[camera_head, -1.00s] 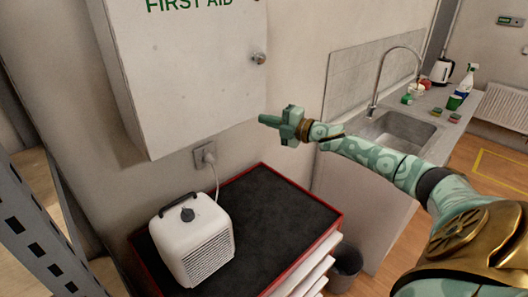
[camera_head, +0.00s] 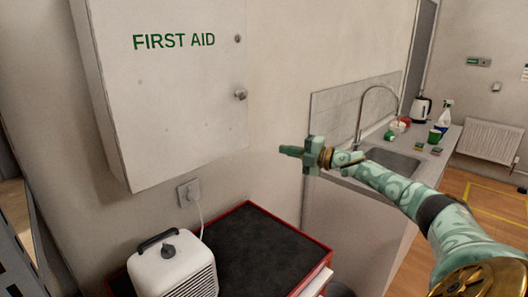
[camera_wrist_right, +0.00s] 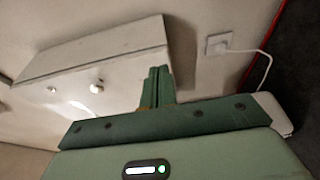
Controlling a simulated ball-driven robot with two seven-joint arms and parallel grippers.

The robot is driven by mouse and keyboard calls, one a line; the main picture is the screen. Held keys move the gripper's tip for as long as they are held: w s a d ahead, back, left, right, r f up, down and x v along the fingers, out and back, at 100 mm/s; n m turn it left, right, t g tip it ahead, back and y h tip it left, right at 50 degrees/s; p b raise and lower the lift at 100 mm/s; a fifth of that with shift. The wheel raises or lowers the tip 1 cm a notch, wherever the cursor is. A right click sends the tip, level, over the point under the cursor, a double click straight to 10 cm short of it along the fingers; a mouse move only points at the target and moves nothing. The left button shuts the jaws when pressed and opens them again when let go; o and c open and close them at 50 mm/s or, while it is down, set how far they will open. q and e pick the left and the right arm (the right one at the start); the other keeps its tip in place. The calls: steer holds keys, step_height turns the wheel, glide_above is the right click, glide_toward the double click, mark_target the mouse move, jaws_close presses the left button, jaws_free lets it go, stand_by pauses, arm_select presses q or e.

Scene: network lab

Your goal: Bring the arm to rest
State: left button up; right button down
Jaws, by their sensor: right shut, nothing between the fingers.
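My right arm comes in from the right in the head view. Its green gripper (camera_head: 291,151) points left, held in the air in front of the wall, to the right of and below the first aid cabinet (camera_head: 175,120). The gripper is shut, its fingers together and nothing between them. In the right wrist view the shut fingers (camera_wrist_right: 157,88) show in front of the cabinet (camera_wrist_right: 95,75), apparently apart from it. My left gripper is in neither view.
A white heater (camera_head: 172,268) stands on a red cart with a black top (camera_head: 255,245), plugged into a wall socket (camera_head: 189,192). Behind my right arm is a counter with a sink (camera_head: 392,160), a tap, a kettle (camera_head: 420,110) and a spray bottle (camera_head: 444,117).

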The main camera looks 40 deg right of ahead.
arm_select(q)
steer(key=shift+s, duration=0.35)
